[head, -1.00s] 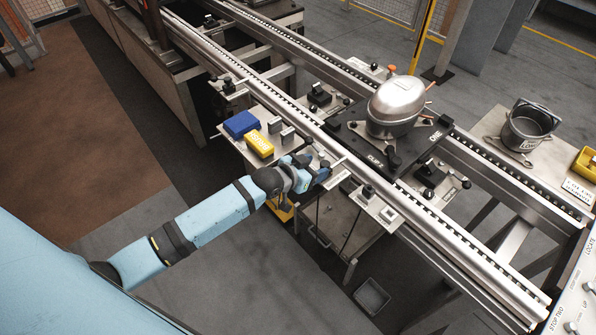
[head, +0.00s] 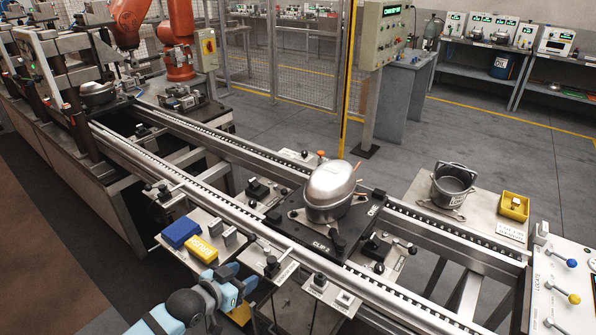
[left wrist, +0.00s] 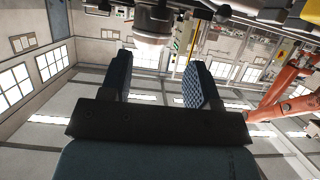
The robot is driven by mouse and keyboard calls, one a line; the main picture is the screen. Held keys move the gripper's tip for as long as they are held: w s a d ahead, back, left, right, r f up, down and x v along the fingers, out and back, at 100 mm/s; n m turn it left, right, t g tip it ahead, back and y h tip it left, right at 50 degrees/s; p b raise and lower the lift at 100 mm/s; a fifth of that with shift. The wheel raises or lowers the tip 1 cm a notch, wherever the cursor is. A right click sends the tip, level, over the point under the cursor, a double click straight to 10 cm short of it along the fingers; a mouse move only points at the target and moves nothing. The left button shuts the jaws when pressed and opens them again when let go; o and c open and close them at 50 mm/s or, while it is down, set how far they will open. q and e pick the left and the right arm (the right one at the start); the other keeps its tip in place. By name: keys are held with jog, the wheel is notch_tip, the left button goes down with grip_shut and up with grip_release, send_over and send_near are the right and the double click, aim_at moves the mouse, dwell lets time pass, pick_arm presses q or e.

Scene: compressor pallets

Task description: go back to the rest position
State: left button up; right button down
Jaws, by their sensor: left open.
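My left gripper (head: 236,284) is at the lower middle of the head view, beside the near side shelf of the conveyor. In the left wrist view its two fingers (left wrist: 160,85) stand apart with nothing between them. A silver compressor (head: 330,188) sits on a black pallet (head: 352,232) on the rails, beyond and to the right of the gripper. My right gripper does not show in any view.
A blue block (head: 181,232) and a yellow brush block (head: 203,250) lie on the near shelf, close to the gripper. The conveyor's near rail (head: 240,219) runs behind it. A grey pot (head: 452,186) and a yellow bin (head: 514,206) stand on the right table. An orange robot (head: 180,35) stands at the back.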

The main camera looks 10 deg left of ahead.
pick_arm(q)
jog(key=s+d+f+y+p, duration=0.1)
jog(key=s+d+f+p, duration=0.1)
jog(key=s, duration=0.8)
jog(key=s+d+f+n+g+y+p, duration=0.1)
jog(key=s+d+f+p, duration=0.1)
jog(key=s, duration=0.9)
jog(key=shift+s+d+f+n+g+p, duration=0.25)
jog(key=shift+d+f+p, duration=0.2)
jog(key=shift+p, duration=0.55)
